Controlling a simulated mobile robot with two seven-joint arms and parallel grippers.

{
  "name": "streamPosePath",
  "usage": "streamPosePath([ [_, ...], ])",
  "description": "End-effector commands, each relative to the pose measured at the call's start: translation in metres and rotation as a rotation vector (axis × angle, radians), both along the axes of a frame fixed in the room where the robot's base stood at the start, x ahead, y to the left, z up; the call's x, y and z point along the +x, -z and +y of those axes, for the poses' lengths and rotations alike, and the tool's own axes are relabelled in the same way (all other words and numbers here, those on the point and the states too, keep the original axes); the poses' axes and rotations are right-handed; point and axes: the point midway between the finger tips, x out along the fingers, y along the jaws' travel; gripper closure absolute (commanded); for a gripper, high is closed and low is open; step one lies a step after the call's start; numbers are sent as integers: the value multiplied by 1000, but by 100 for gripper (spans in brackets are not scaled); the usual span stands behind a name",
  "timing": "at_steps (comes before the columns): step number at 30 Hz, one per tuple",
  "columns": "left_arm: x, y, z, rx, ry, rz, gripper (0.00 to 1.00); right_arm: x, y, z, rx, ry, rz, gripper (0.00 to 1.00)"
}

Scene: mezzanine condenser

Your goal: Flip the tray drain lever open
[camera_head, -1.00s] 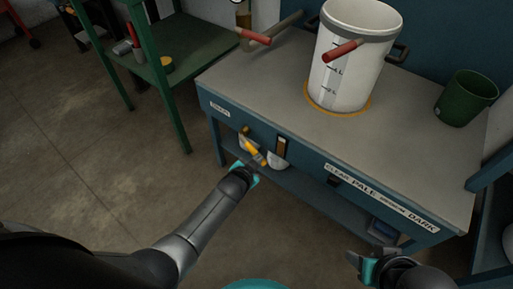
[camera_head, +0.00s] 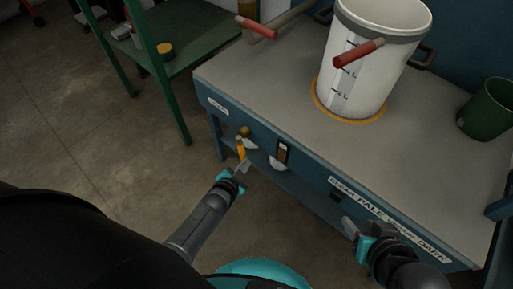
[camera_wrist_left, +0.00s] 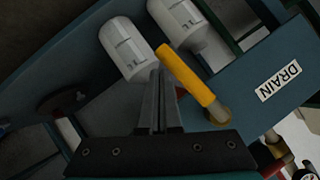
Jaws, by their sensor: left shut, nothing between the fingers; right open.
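The drain lever has a yellow handle (camera_head: 241,149) on a brass pivot (camera_head: 245,131), on the blue bench front below the DRAIN label (camera_head: 216,106). The handle points downward in the head view. In the left wrist view the yellow handle (camera_wrist_left: 188,75) runs up and left from its pivot (camera_wrist_left: 217,110), near the DRAIN label (camera_wrist_left: 279,81). My left gripper (camera_head: 243,167) is shut and empty, its tips close to the handle's lower end. In the left wrist view its fingers (camera_wrist_left: 160,74) lie just left of the handle; contact is unclear. My right gripper (camera_head: 350,229) is open at the bench front.
A white graduated bucket (camera_head: 372,75) and a green cup (camera_head: 488,108) stand on the grey bench top (camera_head: 275,95). Red-handled bars lie near the bucket. White bottles (camera_wrist_left: 127,48) show behind the lever in the left wrist view. A green shelf stands left; floor is clear before the bench.

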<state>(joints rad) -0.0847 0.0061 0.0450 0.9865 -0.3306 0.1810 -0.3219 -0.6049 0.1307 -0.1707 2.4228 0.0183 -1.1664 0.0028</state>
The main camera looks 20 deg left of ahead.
Motion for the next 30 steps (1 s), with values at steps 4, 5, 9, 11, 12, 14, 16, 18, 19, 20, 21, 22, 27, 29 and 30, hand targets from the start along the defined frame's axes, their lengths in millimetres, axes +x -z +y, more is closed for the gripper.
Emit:
streamPosePath([
  [4,1,3,6,-1,0,0,100,4,1,5,16,-7,-33,50],
  [5,2,4,7,-1,0,0,100,4,1,6,18,-9,-38,50],
  [9,3,5,10,-1,0,0,100,7,1,8,26,-11,-58,50],
  [11,3,5,11,-1,0,0,100,7,1,9,28,-12,-62,50],
  [12,3,5,11,-1,0,0,100,7,1,9,29,-12,-65,50],
  [14,3,5,11,-1,0,-1,100,8,1,9,30,-13,-67,50],
  [16,3,5,11,-2,0,-1,100,8,1,10,31,-13,-70,50],
  [18,3,5,11,-2,0,-1,100,8,1,10,32,-13,-71,50],
  [19,3,5,11,-2,0,-1,100,8,0,10,32,-13,-71,50],
  [20,4,5,11,-2,0,-1,100,8,0,10,32,-13,-71,50],
  [21,4,5,11,-2,0,-1,100,8,0,10,32,-13,-71,50],
  [22,4,5,11,-2,0,-1,100,8,0,10,32,-13,-71,50],
  [27,4,5,11,-2,0,-1,100,8,0,10,32,-13,-71,50],
  [29,3,5,11,-2,0,-1,100,8,0,10,32,-13,-71,50],
  [30,3,5,11,-2,0,-1,100,8,0,10,31,-13,-70,50],
])
